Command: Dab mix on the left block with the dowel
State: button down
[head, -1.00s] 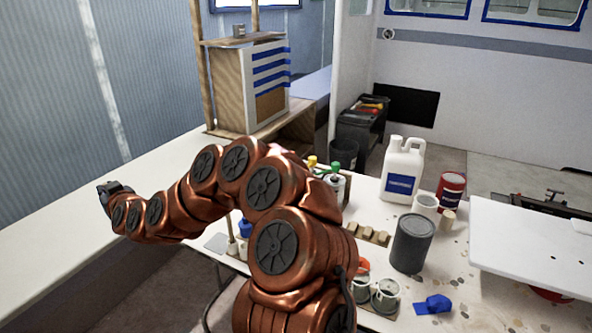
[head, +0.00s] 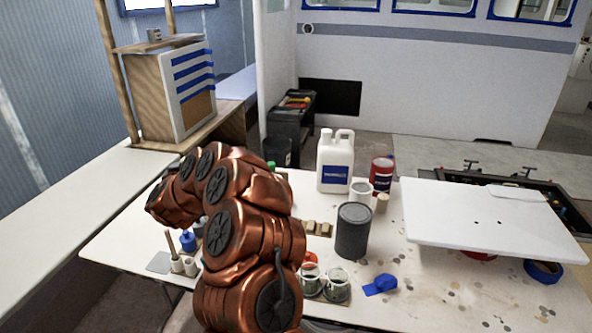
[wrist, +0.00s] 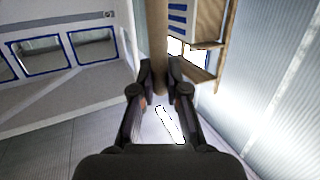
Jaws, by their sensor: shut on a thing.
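In the wrist view my gripper (wrist: 158,75) is shut on a brown wooden dowel (wrist: 158,40), which points away between the fingers. In the head view my arm's end is turned away and the gripper is hidden. Small wooden blocks (head: 322,229) sit in a row on the table, right of my arm. My arm covers the left end of the row, so I cannot tell whether the left block shows. Two cups stand in front of the blocks, a left cup (head: 311,284) and a right cup (head: 337,288); their contents are unclear.
A grey can (head: 352,231), white jug (head: 335,163) and red tin (head: 381,174) stand behind and right of the blocks. A blue item (head: 380,285) lies in front. A stick (head: 170,242) stands in a white holder at left. A white panel (head: 490,225) is at right.

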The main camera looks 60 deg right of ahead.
jog(key=s+d+f+m+g+h+p, duration=0.1)
jog(key=s+d+f+m+g+h, duration=0.15)
jog(key=s+d+m+g, duration=0.75)
jog(key=s+d+f+m+g+h, duration=0.1)
jog(key=s+d+f+g+h, duration=0.2)
jog(key=s+d, duration=1.3)
jog(key=shift+g+y, duration=0.6)
jog(key=shift+y, duration=0.05)
jog(key=f+b, duration=0.2)
jog(key=f, duration=0.1)
jog(key=f+b, duration=0.2)
jog(key=f, duration=0.1)
jog(key=shift+s+a+b, duration=0.15)
jog(key=shift+a+b, duration=0.05)
jog(key=shift+b, duration=0.1)
jog(key=shift+f, duration=0.65)
dwell(0.9)
jog(key=shift+r, duration=0.15)
notch_tip(320, 180, up, 7)
jog(key=p, duration=0.5)
jog(key=shift+p, duration=0.3)
